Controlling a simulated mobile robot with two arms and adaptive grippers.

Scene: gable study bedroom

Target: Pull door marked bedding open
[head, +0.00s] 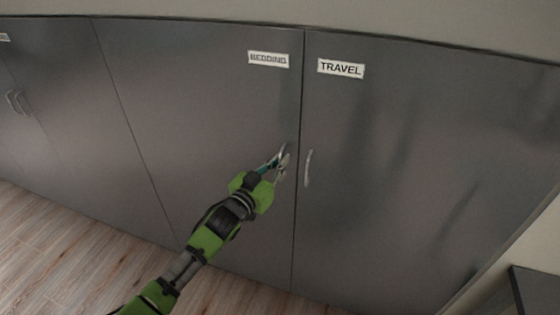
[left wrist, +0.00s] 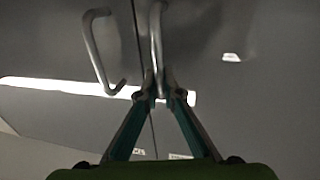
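The grey door marked bedding (head: 215,110) stands flush with its neighbours in the head view, its label (head: 268,59) at the top right corner. Its light metal handle (head: 283,160) is near the right edge, partly covered by my left gripper (head: 277,164). In the left wrist view this handle (left wrist: 156,40) runs down between the fingertips of my left gripper (left wrist: 161,95). The fingers are drawn close together, one on each side of the handle, and look shut on it. My right gripper is in neither view.
The door marked travel (head: 400,160) is flush beside it, past a narrow seam. Its handle (head: 308,168) is close to my left gripper and also shows in the left wrist view (left wrist: 95,50). Wooden floor (head: 60,255) lies clear at the lower left.

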